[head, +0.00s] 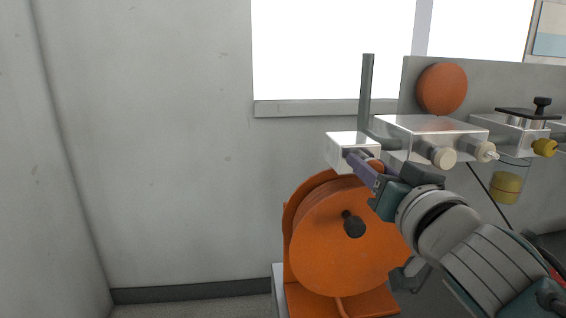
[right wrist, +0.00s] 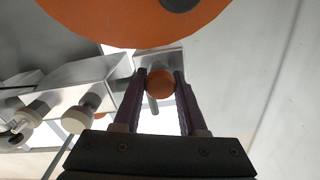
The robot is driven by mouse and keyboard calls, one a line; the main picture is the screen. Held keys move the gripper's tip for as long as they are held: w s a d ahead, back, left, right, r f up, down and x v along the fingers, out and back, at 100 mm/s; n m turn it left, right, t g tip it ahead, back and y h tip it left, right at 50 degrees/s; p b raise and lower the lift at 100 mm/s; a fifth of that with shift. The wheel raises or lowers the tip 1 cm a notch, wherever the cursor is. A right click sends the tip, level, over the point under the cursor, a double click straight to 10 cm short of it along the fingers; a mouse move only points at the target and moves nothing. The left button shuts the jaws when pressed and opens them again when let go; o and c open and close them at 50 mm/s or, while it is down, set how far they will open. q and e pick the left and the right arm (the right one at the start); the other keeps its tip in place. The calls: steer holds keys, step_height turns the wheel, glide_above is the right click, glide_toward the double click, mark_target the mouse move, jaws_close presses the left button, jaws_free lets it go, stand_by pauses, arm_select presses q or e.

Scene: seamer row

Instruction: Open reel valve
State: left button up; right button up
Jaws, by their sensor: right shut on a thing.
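The reel valve is a pale metal block (head: 345,150) above the hose reel, with a round orange knob (head: 376,166) on its front. The knob also shows in the right wrist view (right wrist: 160,84), between my two dark purple fingers. My right gripper (head: 365,166) is shut on this knob, one finger on each side. The fingers hide part of the knob and the block's front in the head view. The hose reel (head: 328,240) is a large orange drum with a dark hub, just below the valve. My left gripper is not in view.
A larger clear-topped metal box (head: 420,135) with pale knobs (head: 442,157) sits right of the valve, near my right wrist. A vertical grey pipe (head: 367,95) rises behind. An orange disc (head: 442,88) is on the grey panel. The wall at left is bare.

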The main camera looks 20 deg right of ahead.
jaws_close()
stand_by(0.8)
